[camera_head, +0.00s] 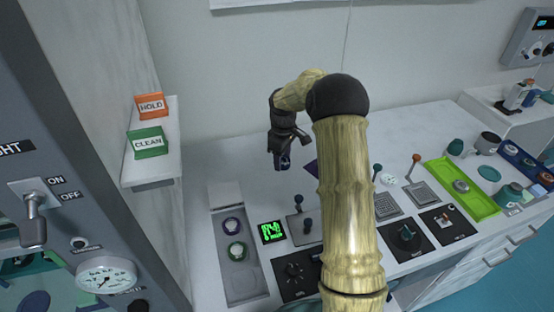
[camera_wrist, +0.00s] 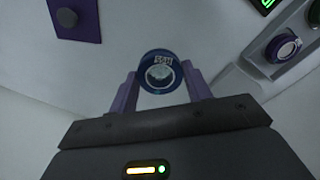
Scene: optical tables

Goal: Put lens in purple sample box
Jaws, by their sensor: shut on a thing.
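My gripper (camera_head: 282,155) hangs above the white bench at the back left. In the wrist view my gripper (camera_wrist: 160,84) has its two purple fingers shut on a dark blue ring-shaped lens (camera_wrist: 145,66) with a small label and a pale glass centre. The lens is clear of the bench. A flat purple square with a dark knob-like spot, which looks like the purple sample box (camera_wrist: 89,31), is at the top left of the wrist view, apart from the lens. In the head view only a purple corner (camera_head: 311,168) shows beside my arm, which hides the rest.
A grey tray (camera_head: 247,288) on the left holds a purple-rimmed ring (camera_head: 232,226) and a green-rimmed ring (camera_head: 237,250). A green-lit display (camera_head: 271,232) and lever panels stand beside it. A wall shelf (camera_head: 155,173) with HOLD and CLEAN signs is left. A lime tray (camera_head: 478,206) is right.

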